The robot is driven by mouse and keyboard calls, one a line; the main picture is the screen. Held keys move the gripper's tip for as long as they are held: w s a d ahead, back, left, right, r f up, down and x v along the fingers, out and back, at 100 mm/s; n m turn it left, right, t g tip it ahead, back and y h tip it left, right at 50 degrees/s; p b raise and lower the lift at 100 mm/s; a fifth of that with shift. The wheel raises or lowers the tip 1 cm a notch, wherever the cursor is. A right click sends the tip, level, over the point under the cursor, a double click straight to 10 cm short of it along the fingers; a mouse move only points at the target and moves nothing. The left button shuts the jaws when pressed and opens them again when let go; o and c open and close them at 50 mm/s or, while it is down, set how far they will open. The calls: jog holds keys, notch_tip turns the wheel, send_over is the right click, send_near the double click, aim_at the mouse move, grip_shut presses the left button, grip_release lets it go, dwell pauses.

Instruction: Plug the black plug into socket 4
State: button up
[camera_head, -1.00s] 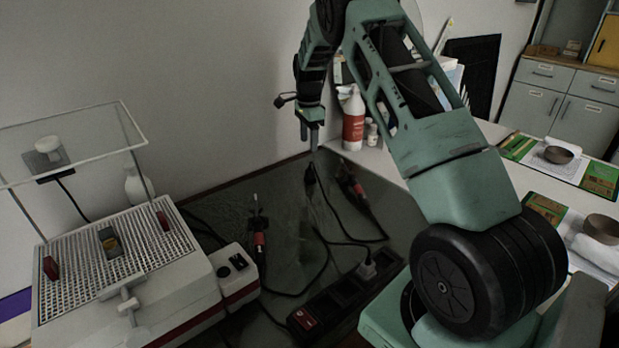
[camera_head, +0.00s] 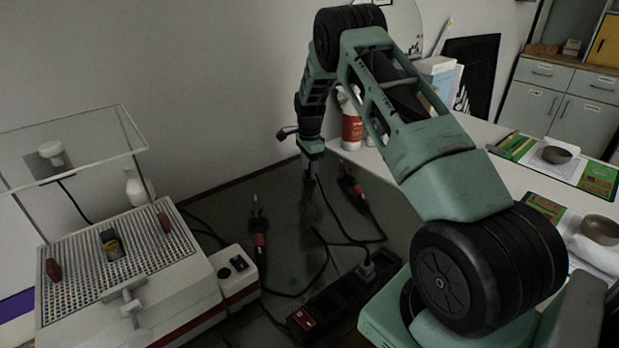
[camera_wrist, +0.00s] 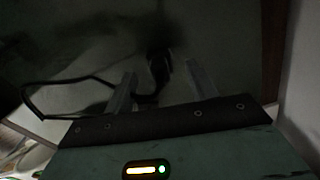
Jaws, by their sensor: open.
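My gripper (camera_head: 311,174) points down over the dark mat, left of the white table. Its two pale fingers (camera_wrist: 164,88) are apart in the wrist view. The black plug (camera_wrist: 159,68) shows dimly there, between and beyond the fingertips, with its cable curving left. In the head view my gripper largely hides the plug. I cannot tell if the fingers touch it. The dark power strip (camera_head: 328,298) lies at lower centre with a red switch (camera_head: 304,320) at its near end. A grey plug (camera_head: 366,270) sits towards its far end. Socket numbers are not readable.
Red-and-black tools or leads (camera_head: 259,240) lie left of my gripper, and another (camera_head: 352,186) lies close on its right. Loose cables cross the mat. A white perforated-top device (camera_head: 130,265) stands left. A red-labelled bottle (camera_head: 352,128) stands behind.

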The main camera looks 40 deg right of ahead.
aim_at(309, 170)
jog(key=shift+d+f, duration=0.1)
jog(key=shift+f, duration=1.4)
jog(key=c, duration=1)
jog(key=shift+r, duration=0.1)
notch_tip(309, 170, up, 10)
jog(key=shift+f+b, duration=0.1)
jog(key=shift+b, duration=0.25)
